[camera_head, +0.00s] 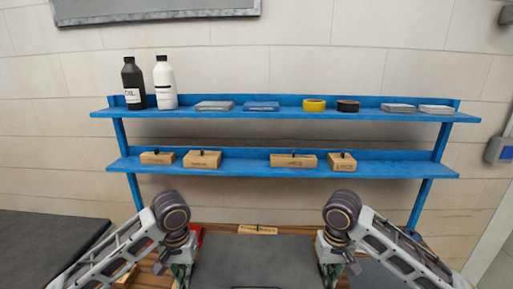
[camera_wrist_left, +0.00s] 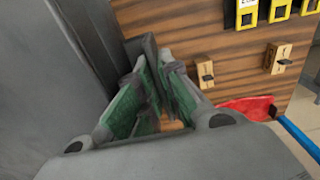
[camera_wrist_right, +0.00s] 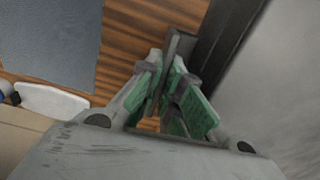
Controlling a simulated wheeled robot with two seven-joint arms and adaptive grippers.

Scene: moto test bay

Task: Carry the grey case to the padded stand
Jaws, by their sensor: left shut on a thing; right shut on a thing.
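The grey case (camera_head: 255,262) is at the bottom middle of the head view, between my two grippers; its near part is cut off. Its side fills the left of the left wrist view (camera_wrist_left: 50,70) and the right of the right wrist view (camera_wrist_right: 275,70). My left gripper (camera_head: 182,272) is shut on a dark handle (camera_wrist_left: 148,60) at the case's left side. My right gripper (camera_head: 330,270) is shut on a dark handle (camera_wrist_right: 180,50) at its right side. A dark, flat-topped surface (camera_head: 45,240) at the far left may be the padded stand.
A wooden bench top (camera_wrist_left: 180,25) lies below, with small wooden blocks (camera_wrist_left: 280,58), a red tray (camera_wrist_left: 250,107) and a grey-blue mat (camera_wrist_right: 50,40). A blue two-level shelf (camera_head: 290,168) behind holds bottles, tape rolls and several wooden blocks.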

